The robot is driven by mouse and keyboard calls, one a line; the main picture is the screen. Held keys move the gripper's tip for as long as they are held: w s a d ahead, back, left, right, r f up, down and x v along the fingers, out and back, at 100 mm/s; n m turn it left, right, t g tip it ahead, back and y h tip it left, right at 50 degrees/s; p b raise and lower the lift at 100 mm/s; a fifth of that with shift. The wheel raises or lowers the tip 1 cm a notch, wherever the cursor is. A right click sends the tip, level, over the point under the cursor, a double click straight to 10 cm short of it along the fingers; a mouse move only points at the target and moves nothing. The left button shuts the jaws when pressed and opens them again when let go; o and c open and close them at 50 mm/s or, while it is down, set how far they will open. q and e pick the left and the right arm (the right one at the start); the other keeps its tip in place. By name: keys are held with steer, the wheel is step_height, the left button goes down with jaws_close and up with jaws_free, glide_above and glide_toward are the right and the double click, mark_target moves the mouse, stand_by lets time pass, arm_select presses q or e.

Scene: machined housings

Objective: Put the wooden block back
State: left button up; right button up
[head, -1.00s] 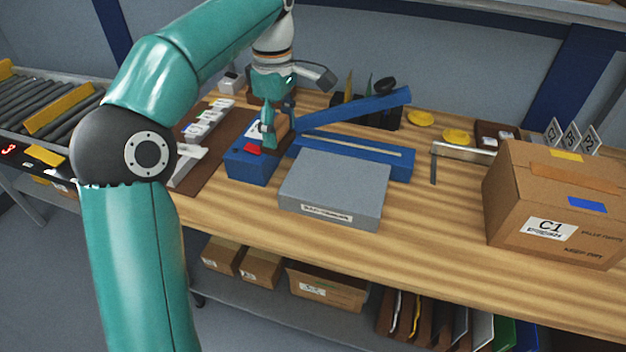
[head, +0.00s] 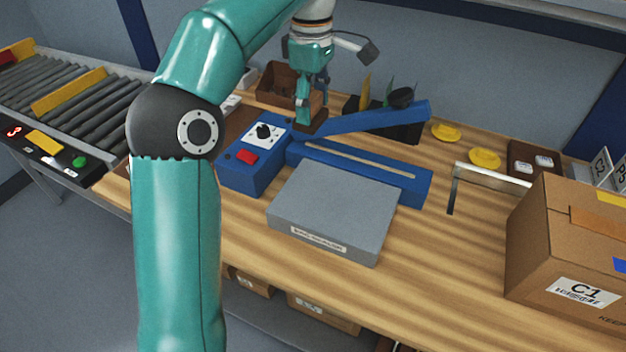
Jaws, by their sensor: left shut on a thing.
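My left gripper (head: 304,118) is shut on a small dark brown block (head: 312,127), which looks like the wooden block. It is behind the blue control box (head: 246,178), near the left end of the raised blue sealer arm (head: 375,116). The fingers partly hide the block, and I cannot tell whether it touches the bench or the blue machine. My right gripper is not in view.
A grey flat box (head: 335,205) stands in front of the blue machine base (head: 410,187). A brown open bin (head: 275,85) is behind the gripper. Yellow discs (head: 484,158) and a carton (head: 560,235) are to the right. Bare bench (head: 450,255) lies between.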

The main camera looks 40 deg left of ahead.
arm_select(q)
steer(key=shift+s+a+f+b, duration=0.15)
steer(key=shift+f+b, duration=0.4)
steer(key=shift+f, duration=2.65)
steer(key=shift+s+a+f+b, duration=0.15)
steer(key=shift+f+b, duration=0.45)
steer(key=shift+f, duration=2.55)
steer(key=shift+s+a+f+b, duration=0.15)
steer(key=shift+f+b, duration=0.4)
steer(key=shift+f, duration=2.65)
steer(key=shift+d, duration=0.1)
steer(key=o, duration=1.2)
steer(key=shift+f, duration=0.15)
step_height(320, 180, up, 12)
steer(key=shift+r+p, duration=0.15)
steer(key=shift+p, duration=0.65)
